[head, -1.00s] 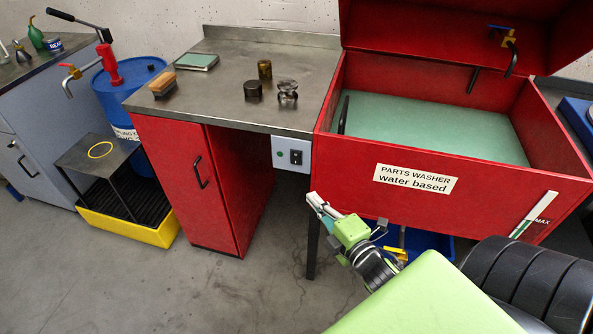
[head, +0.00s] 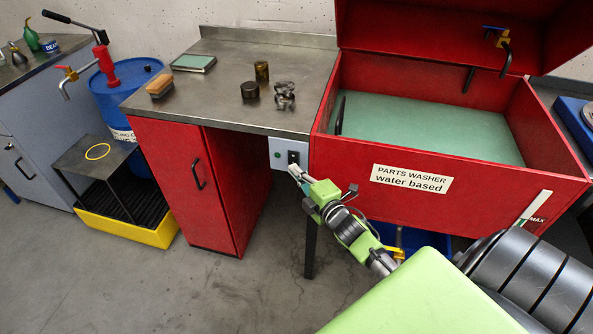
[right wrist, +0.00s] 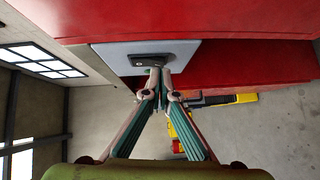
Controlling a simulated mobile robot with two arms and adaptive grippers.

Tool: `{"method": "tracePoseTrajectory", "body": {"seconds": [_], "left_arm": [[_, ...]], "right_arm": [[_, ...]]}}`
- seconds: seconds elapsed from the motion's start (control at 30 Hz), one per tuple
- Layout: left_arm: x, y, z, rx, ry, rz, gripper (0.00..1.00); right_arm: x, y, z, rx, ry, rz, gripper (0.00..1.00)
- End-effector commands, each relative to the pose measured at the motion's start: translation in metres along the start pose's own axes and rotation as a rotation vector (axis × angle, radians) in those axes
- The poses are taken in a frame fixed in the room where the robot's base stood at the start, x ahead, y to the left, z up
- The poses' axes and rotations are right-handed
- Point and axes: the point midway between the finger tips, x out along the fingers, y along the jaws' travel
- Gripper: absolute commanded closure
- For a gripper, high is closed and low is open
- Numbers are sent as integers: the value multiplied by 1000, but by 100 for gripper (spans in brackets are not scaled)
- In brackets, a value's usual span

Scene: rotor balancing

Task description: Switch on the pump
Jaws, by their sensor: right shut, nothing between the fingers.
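The pump's light grey switch box (head: 273,160) is mounted under the bench top, left of the red parts washer (head: 335,172). It has a small green round part (head: 278,155) and a black switch (head: 293,157). My right gripper (head: 294,169) is shut and empty, with its fingertips at the lower part of the switch. In the right wrist view, the fingertips (right wrist: 157,70) meet in front of the black switch (right wrist: 138,60) on the grey box (right wrist: 108,58) and partly hide it. I cannot tell whether they touch it or which way the switch is set. My left gripper is out of view.
The washer's lid (head: 440,35) is up, and a tap (head: 497,38) hangs inside. The steel bench (head: 215,95) above the box carries a brush (head: 160,85) and several metal parts. A red cabinet (head: 170,185) stands left of the box, with open floor in front.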

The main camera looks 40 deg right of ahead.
Motion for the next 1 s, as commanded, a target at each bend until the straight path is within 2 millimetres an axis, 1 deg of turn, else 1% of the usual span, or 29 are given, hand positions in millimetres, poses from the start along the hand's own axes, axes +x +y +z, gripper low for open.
{"method": "tracePoseTrajectory", "body": {"seconds": [0.4,0.47,0.6,0.67,0.87,1.0], "left_arm": [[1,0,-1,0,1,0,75],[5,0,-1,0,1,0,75],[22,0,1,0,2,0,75],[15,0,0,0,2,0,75],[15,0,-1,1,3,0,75],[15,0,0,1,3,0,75]], "right_arm": [[2,-1,2,0,0,1,100],[3,-3,3,-5,0,7,100],[7,-8,7,-37,-1,40,100],[6,-1,7,-39,0,40,100],[5,-1,7,-38,0,38,100],[-6,-3,6,-37,1,37,100]]}}
